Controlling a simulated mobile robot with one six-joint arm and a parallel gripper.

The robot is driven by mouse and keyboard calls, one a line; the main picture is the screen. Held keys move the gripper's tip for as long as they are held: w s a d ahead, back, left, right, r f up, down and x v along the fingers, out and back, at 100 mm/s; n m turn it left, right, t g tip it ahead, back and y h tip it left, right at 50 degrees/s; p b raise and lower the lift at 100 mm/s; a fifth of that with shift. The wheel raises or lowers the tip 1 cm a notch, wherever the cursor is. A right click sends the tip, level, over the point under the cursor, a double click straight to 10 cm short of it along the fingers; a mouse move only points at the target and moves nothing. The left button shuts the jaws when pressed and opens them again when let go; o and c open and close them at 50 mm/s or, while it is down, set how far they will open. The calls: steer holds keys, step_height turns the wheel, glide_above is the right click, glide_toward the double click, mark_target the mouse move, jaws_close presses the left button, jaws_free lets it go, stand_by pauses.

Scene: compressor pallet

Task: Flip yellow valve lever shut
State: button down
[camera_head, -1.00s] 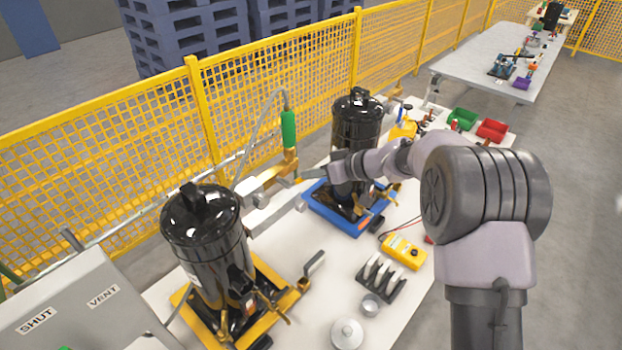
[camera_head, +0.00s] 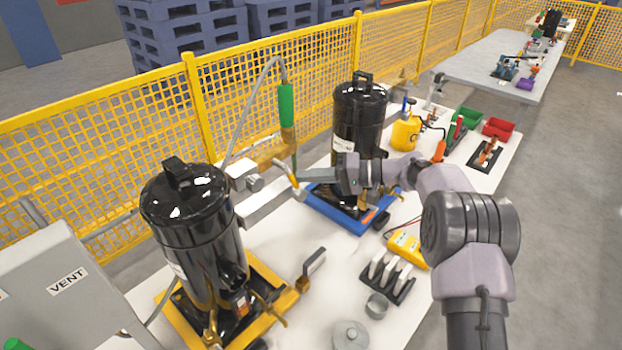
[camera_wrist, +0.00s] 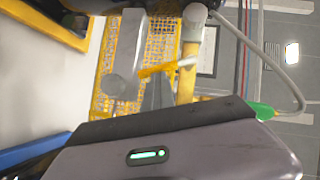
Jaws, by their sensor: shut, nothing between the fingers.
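The yellow valve lever (camera_head: 286,173) with a white tip slants down and right from the brass valve pipe (camera_head: 262,155) in the head view. In the wrist view the lever (camera_wrist: 160,70) lies crosswise near the yellowish pipe (camera_wrist: 187,75), its white end to the right. My gripper (camera_head: 318,178) is shut and empty, just right of the lever in the head view. In the wrist view its fingertips (camera_wrist: 158,80) appear right by the lever; I cannot tell whether they touch. A green handle or sleeve (camera_head: 287,105) stands above the pipe.
Two black compressors, one on a yellow base (camera_head: 195,235) and one on a blue base (camera_head: 360,120), flank the workspace. A grey box (camera_head: 60,290) labelled VENT stands at lower left. Yellow fencing (camera_head: 110,130) runs behind. A yellow meter (camera_head: 407,248) lies on the white table.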

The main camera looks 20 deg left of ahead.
steer(key=m+b, duration=0.1)
steer(key=s+f+m+y+b, duration=0.1)
steer(key=shift+s+a+f+m+g+y, duration=0.15)
steer(key=shift+a+f+m+g+y, duration=0.1)
steer(key=shift+m+g+y, duration=0.05)
steer(key=shift+s+a+m+b, duration=0.15)
steer(key=shift+m+b, duration=0.15)
steer(key=shift+b, duration=0.15)
steer(key=shift+y, duration=0.3)
